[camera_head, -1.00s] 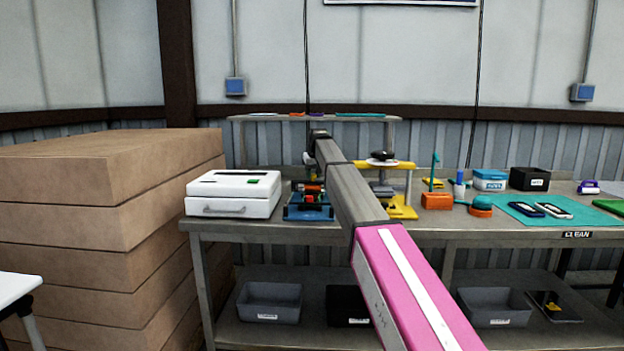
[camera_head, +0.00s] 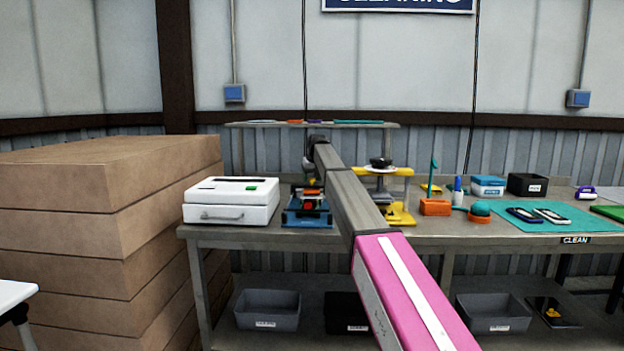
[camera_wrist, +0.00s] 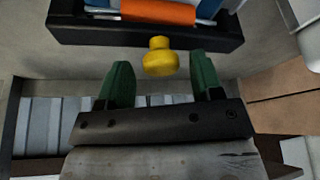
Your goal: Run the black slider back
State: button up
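The blue fixture (camera_head: 307,216) with red and black parts on top stands on the bench, right of the white case. In the wrist view, a black bar (camera_wrist: 80,31) crosses the top, with an orange roller (camera_wrist: 158,12) on a metal rod behind it. A yellow knob (camera_wrist: 159,60) sticks out below the bar. I take the bar to be the black slider, but cannot be sure. My gripper (camera_wrist: 158,66) is open, its green fingers on either side of the knob with gaps showing. In the head view my arm hides much of the gripper above the fixture.
The white case (camera_head: 231,201) stands close on the left of the fixture. A yellow stand (camera_head: 398,213) is to the right, beyond my arm, with an orange block (camera_head: 435,207) farther right. A raised shelf (camera_head: 270,125) runs behind. Stacked cartons (camera_head: 100,190) fill the left.

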jog(key=v, duration=1)
jog(key=shift+r, duration=0.4)
jog(key=shift+s, duration=0.15)
